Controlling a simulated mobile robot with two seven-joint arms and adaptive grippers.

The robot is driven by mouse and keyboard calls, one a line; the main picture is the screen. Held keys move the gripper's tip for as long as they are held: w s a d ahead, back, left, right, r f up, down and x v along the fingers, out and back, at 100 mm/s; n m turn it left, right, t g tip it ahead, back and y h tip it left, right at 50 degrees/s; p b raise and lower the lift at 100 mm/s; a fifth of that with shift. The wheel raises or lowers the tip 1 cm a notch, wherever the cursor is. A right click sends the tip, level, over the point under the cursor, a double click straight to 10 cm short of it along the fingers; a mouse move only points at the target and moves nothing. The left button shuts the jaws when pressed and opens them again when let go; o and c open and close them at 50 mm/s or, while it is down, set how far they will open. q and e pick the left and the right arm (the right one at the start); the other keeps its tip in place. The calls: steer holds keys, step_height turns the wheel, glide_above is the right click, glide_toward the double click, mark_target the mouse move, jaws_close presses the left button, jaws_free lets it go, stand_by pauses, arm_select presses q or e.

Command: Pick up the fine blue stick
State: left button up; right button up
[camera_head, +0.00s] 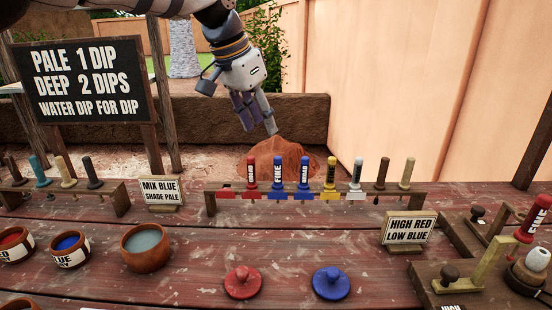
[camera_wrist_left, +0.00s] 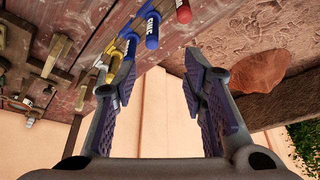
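The fine blue stick (camera_head: 278,172) stands upright in a wooden rack (camera_head: 211,203), its label reading FINE. It has a red stick (camera_head: 251,171) on its left and another blue stick (camera_head: 304,172) on its right. In the left wrist view the fine blue stick (camera_wrist_left: 150,32) shows at the top, between the red and the other blue stick. My left gripper (camera_head: 259,128) hangs fingers down, above and behind the rack. In the wrist view its fingers (camera_wrist_left: 165,95) are apart with nothing between them. My right gripper is not in view.
Yellow (camera_head: 330,174), white (camera_head: 356,174), brown and tan sticks share the rack. A reddish mound (camera_head: 290,158) lies behind it. Signs (camera_head: 408,229) flank the rack. Bowls (camera_head: 146,247) and red (camera_head: 243,282) and blue (camera_head: 331,283) knobbed discs stand in front.

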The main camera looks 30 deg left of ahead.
mark_target(276, 158)
arm_select(q)
steer(key=x, duration=0.7)
steer(key=s+b+x, duration=0.1)
steer(key=x, duration=0.3)
steer(key=shift+w+d+f, duration=0.1)
steer(key=shift+d+f, duration=0.2)
steer(key=shift+d, duration=0.15)
steer(key=shift+w+f, duration=0.15)
steer(key=shift+c, duration=0.9)
jaws_close()
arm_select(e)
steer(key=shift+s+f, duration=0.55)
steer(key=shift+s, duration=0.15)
